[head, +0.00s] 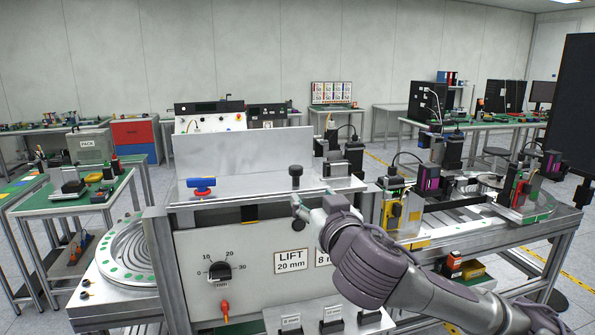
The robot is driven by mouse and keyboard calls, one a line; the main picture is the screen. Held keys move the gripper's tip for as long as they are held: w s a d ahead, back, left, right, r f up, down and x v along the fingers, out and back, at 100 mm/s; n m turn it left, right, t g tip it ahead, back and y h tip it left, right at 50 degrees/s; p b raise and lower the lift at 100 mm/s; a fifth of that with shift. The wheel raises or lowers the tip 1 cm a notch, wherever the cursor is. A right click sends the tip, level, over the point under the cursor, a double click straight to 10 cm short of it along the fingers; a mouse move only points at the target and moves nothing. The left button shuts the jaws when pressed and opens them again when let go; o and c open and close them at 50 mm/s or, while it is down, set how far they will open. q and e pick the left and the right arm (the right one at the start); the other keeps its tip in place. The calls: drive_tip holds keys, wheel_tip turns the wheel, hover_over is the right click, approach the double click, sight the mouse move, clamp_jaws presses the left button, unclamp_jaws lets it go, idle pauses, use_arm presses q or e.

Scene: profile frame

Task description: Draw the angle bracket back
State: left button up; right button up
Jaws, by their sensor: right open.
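My right gripper (317,207) comes in from the lower right and is at the front edge of the bench-top frame, just below a dark knob (296,171). Its fingers are apart, and I see nothing held between them. I cannot tell for certain which piece is the angle bracket; the gripper and arm cover part of the frame front. My left gripper is not in view.
A blue and red part (201,186) sits on the ledge's left. Machine units, including a yellow one (396,212), crowd the right. A round feeder (128,256) stands left.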

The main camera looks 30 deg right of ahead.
sight(298, 171)
drive_tip(key=p+x, duration=0.1)
drive_tip(key=x, duration=0.3)
drive_tip(key=r+p+x, duration=0.1)
drive_tip(key=p+x, duration=0.1)
drive_tip(key=x, duration=0.2)
drive_tip(key=p+x, duration=0.2)
drive_tip(key=x, duration=0.2)
drive_tip(key=shift+w+d+r, duration=0.25)
drive_tip(key=shift+w+d, duration=0.05)
drive_tip(key=shift+w, duration=0.05)
drive_tip(key=shift+w+d+f+p, duration=0.2)
drive_tip(key=shift+w+p, duration=0.15)
drive_tip(key=shift+w, duration=0.15)
clamp_jaws()
